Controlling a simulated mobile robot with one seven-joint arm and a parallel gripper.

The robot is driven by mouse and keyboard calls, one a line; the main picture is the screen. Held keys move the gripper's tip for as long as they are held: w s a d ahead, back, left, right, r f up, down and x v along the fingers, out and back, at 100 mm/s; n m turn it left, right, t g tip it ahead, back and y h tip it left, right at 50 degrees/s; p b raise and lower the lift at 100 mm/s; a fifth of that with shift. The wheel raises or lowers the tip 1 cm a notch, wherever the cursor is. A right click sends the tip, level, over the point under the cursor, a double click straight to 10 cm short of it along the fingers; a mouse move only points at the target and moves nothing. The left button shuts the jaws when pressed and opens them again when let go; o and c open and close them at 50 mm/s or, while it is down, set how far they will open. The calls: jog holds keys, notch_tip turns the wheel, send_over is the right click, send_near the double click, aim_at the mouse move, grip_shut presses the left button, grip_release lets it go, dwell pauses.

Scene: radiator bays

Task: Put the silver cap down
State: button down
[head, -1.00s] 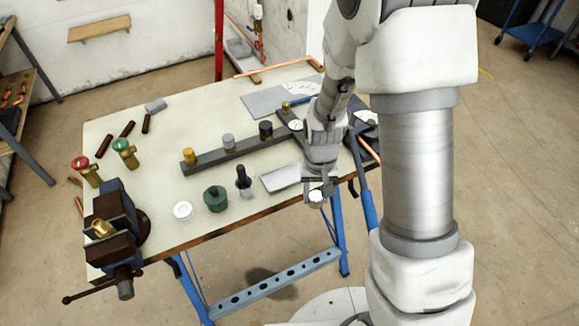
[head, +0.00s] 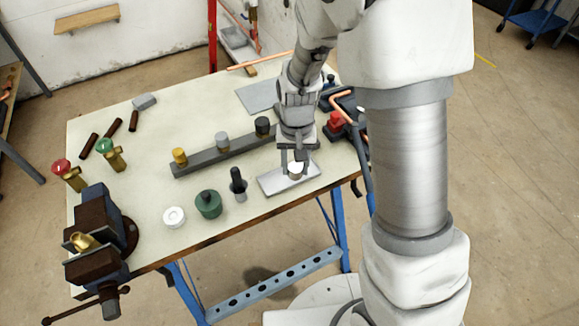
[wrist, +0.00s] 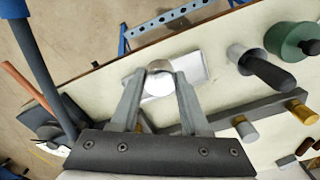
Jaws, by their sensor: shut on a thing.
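The silver cap (head: 296,171) is between the fingers of my gripper (head: 295,163), which is shut on it. It is over the pale grey plate (head: 272,186) near the table's front edge. In the wrist view, the cap (wrist: 158,84) shows a bright white face between the fingertips (wrist: 157,76), with the plate (wrist: 194,66) behind it. I cannot tell whether the cap touches the plate or is a little above it.
Left of the plate stand a dark-handled tool (head: 238,184), a green round part (head: 208,204) and a white ring (head: 174,217). Behind is a dark bar (head: 200,163) with several caps. A vise (head: 100,235) is at the left. A red part (head: 335,122) stands at the right.

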jog(key=w+f, duration=0.2)
jog(key=w, duration=0.1)
jog(key=w+a+f, duration=0.1)
jog(key=w, duration=0.1)
jog(key=shift+w, duration=0.1)
jog(key=shift+f, duration=2.05)
jog(key=shift+f, duration=0.15)
jog(key=shift+f, duration=0.15)
jog(key=shift+c, duration=1.9)
grip_release()
jog(key=shift+r, duration=0.2)
